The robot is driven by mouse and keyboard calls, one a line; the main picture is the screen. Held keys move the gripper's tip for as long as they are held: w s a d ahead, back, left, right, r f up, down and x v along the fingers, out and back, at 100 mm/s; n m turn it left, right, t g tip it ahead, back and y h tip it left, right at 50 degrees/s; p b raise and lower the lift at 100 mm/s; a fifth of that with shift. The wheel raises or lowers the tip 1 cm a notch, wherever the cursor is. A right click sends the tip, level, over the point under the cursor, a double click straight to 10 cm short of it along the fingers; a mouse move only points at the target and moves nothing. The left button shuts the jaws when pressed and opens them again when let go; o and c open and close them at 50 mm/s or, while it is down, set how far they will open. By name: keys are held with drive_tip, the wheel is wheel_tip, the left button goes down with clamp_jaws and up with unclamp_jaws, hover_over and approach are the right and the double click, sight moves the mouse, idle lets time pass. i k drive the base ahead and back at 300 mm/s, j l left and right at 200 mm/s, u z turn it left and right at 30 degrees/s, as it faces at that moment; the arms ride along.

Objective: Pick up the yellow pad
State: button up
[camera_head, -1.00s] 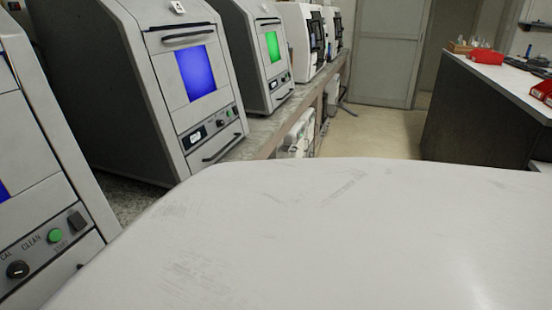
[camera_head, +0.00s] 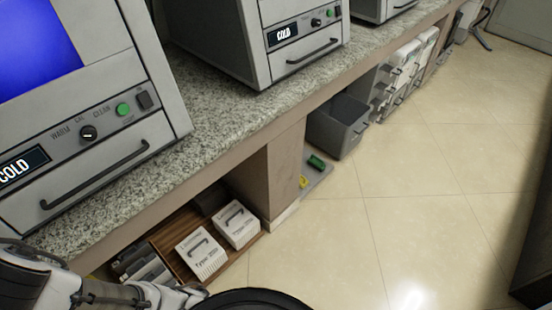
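A small yellow object (camera_head: 303,182), which may be the yellow pad, lies low under the counter at a post's foot, in the middle of the head view. It is too small to make out its shape. A green item (camera_head: 316,162) lies just behind it to the right, on the same low grey surface. Part of my own arm shows at the lower left, well apart from the yellow object. My gripper's fingertips do not show.
A granite counter (camera_head: 215,125) carries several grey machines. Below it, white boxes with handles (camera_head: 236,224) sit on a wooden shelf. A dark grey bin (camera_head: 338,125) stands beyond the green item. The tiled floor (camera_head: 400,200) is clear.

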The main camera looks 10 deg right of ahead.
sight(302, 183)
drive_tip(key=z, duration=2.45)
drive_tip(key=u, duration=1.8)
drive_tip(key=i+l+z, duration=0.25)
drive_tip(key=i, duration=0.4)
drive_tip(key=i+z, duration=0.2)
drive_tip(key=i, duration=0.45)
